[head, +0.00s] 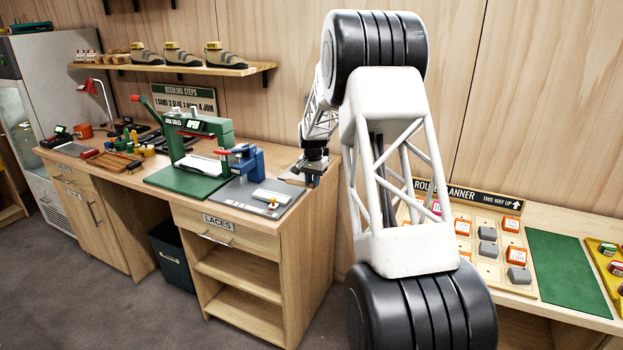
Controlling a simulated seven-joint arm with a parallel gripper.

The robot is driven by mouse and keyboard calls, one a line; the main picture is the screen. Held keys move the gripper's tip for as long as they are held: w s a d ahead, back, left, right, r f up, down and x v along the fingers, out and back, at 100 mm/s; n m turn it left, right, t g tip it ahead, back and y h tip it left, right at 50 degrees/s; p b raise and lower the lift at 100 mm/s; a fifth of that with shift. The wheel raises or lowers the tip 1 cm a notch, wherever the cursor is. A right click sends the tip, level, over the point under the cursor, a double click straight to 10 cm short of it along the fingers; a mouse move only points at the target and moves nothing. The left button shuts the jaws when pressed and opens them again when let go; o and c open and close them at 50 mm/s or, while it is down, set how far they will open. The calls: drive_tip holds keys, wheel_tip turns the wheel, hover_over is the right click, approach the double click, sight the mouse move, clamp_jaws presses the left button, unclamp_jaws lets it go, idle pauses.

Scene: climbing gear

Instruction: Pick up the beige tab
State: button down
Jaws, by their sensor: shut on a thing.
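My gripper (311,181) is over the right end of the workbench, just right of a blue hand press. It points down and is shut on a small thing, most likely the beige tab. The fingers hide most of that thing, and it is too small here to make out its shape. I cannot tell whether it touches the bench top or hangs just above it. I see no other piece that I can clearly name as the beige tab.
The blue press (246,163) and a grey mat (240,195) are close left of my gripper. A green press (190,140) stands farther left. A route planner board (487,280) with several blocks and a green mat (562,272) are on the right-hand table.

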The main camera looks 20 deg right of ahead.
drive_tip(key=shift+s+a+r, duration=0.1)
drive_tip(key=shift+s+a, duration=0.1)
drive_tip(key=shift+s, duration=0.55)
idle(0.3)
